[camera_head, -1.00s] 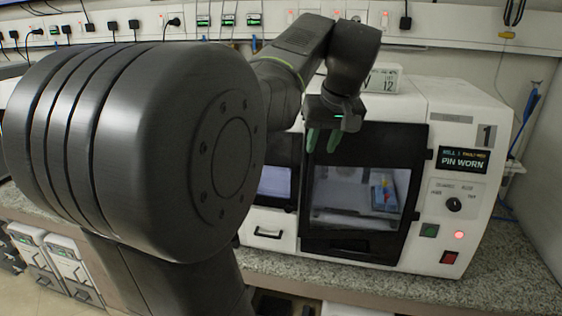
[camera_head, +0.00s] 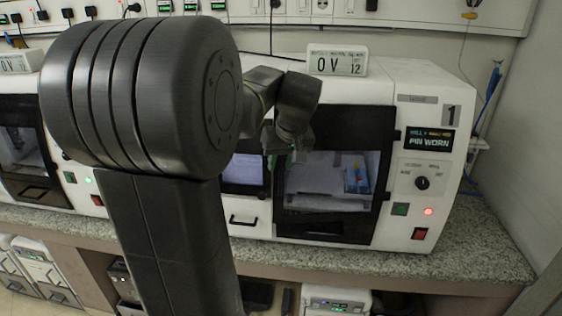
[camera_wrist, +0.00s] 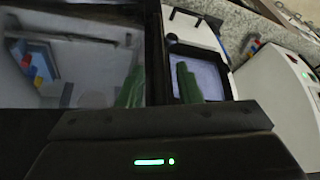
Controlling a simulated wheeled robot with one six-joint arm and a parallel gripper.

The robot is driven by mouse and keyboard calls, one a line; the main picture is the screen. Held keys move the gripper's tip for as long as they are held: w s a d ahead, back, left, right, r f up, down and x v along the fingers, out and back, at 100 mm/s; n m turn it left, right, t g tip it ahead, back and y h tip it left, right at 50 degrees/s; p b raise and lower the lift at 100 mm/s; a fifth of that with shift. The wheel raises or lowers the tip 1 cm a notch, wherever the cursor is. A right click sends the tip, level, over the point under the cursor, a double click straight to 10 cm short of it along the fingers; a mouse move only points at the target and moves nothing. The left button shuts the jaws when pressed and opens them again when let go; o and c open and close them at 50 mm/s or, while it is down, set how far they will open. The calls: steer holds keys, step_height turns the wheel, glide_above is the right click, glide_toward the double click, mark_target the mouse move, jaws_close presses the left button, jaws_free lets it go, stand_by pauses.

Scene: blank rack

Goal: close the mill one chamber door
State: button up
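Mill one (camera_head: 425,92) is the white machine at the right in the head view, marked 1, with a display reading PIN WORN. Its chamber door (camera_head: 330,229) has a dark frame and a window. It looks flush with the front, but I cannot tell whether it is fully closed. Behind the window are a pale interior and a blue, red and yellow item (camera_head: 356,180). My gripper (camera_head: 281,160) is at the door's left edge, its green fingers apart. In the wrist view the fingers (camera_wrist: 158,86) stand either side of a dark upright edge; contact is unclear.
A small screen (camera_head: 243,169) and a drawer handle (camera_head: 243,221) are left of the door. A white display box (camera_head: 337,60) sits on top of the mill. The speckled counter (camera_head: 470,250) is bare in front. Another machine (camera_head: 20,150) stands at the far left.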

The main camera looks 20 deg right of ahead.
steer(key=shift+f, duration=0.2)
jaws_close()
steer(key=shift+w, duration=0.15)
steer(key=w+d+f+m+p, duration=0.1)
steer(key=w+d, duration=0.1)
steer(key=w, duration=0.5)
steer(key=shift+d+h, duration=0.3)
steer(key=shift+h, duration=0.1)
jaws_free()
steer(key=shift+w+f, duration=0.1)
steer(key=shift+a, duration=0.1)
